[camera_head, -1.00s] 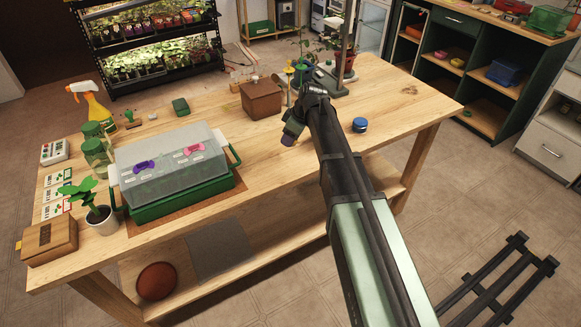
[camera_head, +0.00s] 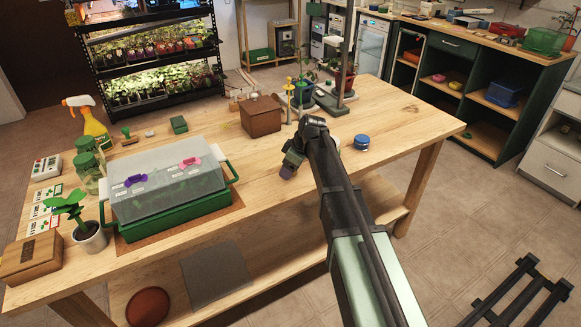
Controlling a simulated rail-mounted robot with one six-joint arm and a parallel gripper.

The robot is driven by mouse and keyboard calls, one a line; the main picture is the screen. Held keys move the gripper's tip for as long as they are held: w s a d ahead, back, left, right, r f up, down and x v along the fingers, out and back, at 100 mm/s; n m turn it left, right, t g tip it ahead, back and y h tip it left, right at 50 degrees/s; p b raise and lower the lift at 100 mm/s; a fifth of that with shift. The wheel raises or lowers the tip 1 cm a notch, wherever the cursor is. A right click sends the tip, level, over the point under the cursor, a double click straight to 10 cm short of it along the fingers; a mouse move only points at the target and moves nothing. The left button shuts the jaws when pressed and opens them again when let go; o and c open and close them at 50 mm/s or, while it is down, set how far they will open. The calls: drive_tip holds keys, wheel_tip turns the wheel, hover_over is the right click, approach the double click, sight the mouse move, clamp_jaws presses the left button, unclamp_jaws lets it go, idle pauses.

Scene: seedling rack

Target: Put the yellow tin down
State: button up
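I cannot make out a yellow tin in this view. My arm reaches from the bottom right over the wooden workbench (camera_head: 262,205), and its wrist end (camera_head: 290,166) is low over the bench's front half. The fingers are hidden or too small to make out, so I cannot tell whether they are open or hold anything. A small pale thing shows just right of my arm, too small to name. A round blue-topped tin (camera_head: 361,142) stands on the bench to the right of my arm, apart from it.
A green propagator (camera_head: 178,220) with a clear lid stands on the left. Around it are a potted seedling (camera_head: 88,237), a cardboard box (camera_head: 31,258), green-lidded jars (camera_head: 88,172) and a spray bottle (camera_head: 92,122). A brown box (camera_head: 261,116) stands behind. The bench's right end is clear.

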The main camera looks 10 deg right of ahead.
drive_tip(key=a+p+v, duration=0.1)
drive_tip(key=p+v, duration=1)
drive_tip(key=v, duration=0.1)
drive_tip(key=s+a+m+g+h, duration=0.1)
drive_tip(key=s+m, duration=0.4)
drive_tip(key=s, duration=0.7)
drive_tip(key=s+a+m+g+h, duration=0.1)
drive_tip(key=s+m, duration=0.5)
drive_tip(key=s, duration=0.7)
drive_tip(key=shift+a+f+g+h, duration=0.3)
drive_tip(key=shift+a+f+h, duration=0.15)
drive_tip(key=shift+h, duration=0.45)
